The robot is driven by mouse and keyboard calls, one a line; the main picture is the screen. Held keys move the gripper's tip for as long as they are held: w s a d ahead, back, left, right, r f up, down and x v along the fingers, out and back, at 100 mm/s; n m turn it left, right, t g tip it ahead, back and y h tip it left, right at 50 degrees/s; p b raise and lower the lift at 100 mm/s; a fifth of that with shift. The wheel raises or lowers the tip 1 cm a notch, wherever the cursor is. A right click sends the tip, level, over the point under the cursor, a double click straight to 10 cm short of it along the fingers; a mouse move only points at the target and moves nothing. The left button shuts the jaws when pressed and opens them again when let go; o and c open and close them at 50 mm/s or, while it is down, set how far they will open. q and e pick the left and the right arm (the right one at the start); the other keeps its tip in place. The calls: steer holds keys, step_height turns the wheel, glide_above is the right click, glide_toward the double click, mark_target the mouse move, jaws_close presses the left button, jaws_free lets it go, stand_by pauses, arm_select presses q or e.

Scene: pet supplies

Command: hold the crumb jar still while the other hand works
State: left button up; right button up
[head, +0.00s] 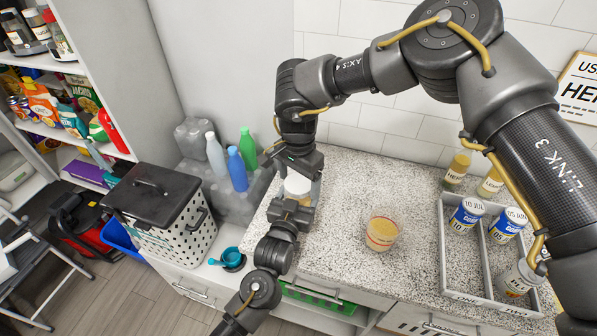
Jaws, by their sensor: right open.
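A small jar with a white top (297,184) stands near the counter's left edge, with a little tan showing low down; it may be the crumb jar. My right gripper (299,179) points down over it, open, with a finger on each side; I cannot tell whether they touch it. My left gripper (288,211) reaches up from below, close against the jar's near side. Its fingers are mostly hidden, so its grip is unclear. A clear open cup (382,233) with tan contents and a red line stands apart to the right on the speckled counter (345,185).
Several bottles (237,169) stand left of the counter. A white perforated bin (170,235) with a dark lid is further left. Counter around the cup is clear.

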steer(key=c, duration=1)
steer(key=m, duration=0.6)
steer(key=shift+m, duration=0.3)
steer(key=o, duration=1.1)
steer(key=shift+r, duration=2.25)
